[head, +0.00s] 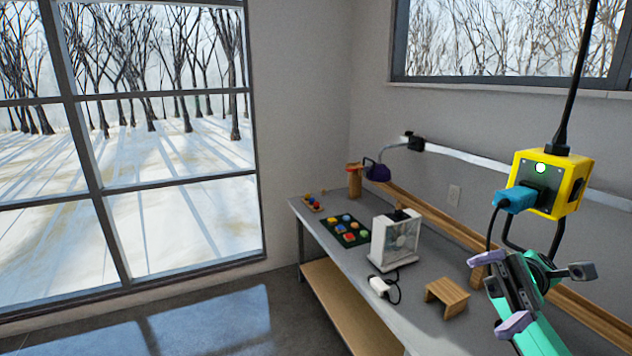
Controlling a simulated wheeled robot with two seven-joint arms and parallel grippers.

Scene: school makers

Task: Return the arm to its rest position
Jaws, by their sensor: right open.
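My right gripper (500,291) is at the lower right in the head view, its lilac fingertips spread apart. It is open, and I see nothing between its fingers. My teal right arm comes in from the bottom right edge. The gripper is below a yellow power box (568,185) hanging on a black cable, and looks apart from it. A blue plug (515,198) sits in the box's front, near a lit green light. My left gripper is not in view.
A grey workbench (350,270) runs along the wall. Floor at left is clear.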

